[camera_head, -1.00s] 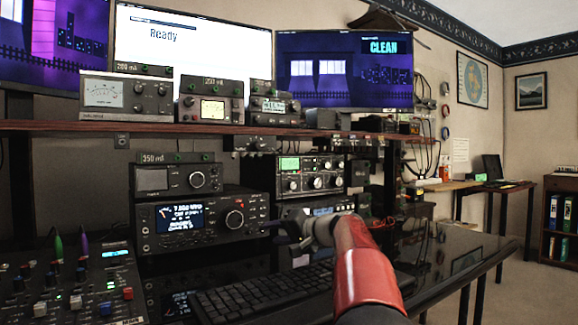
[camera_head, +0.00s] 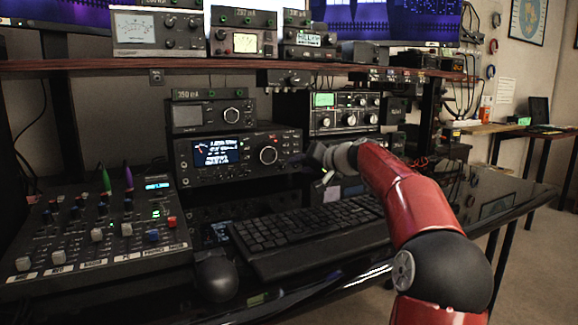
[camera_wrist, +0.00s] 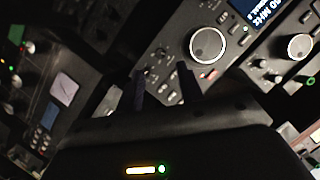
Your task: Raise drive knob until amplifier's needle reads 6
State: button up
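My gripper (camera_head: 314,158) is in front of the right end of the black radio (camera_head: 215,174), above the desk. The wrist view shows its two dark fingers (camera_wrist: 161,70) apart with nothing between them. A large round silver-rimmed knob (camera_wrist: 208,45) lies just beyond the fingertips, not touched. I cannot tell which knob is the drive knob, nor read the needles.
A mixer (camera_head: 95,235) with coloured knobs is at left. A keyboard (camera_head: 305,232) and mouse (camera_head: 216,278) lie in front of the radios. A unit with a green display (camera_head: 345,110) stands right of the radio. The shelf edge (camera_head: 200,66) overhangs the equipment.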

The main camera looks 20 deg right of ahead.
aim_at(285, 168)
jog(key=p+x, duration=0.1)
jog(key=x, duration=0.5)
jog(key=shift+c, duration=0.5)
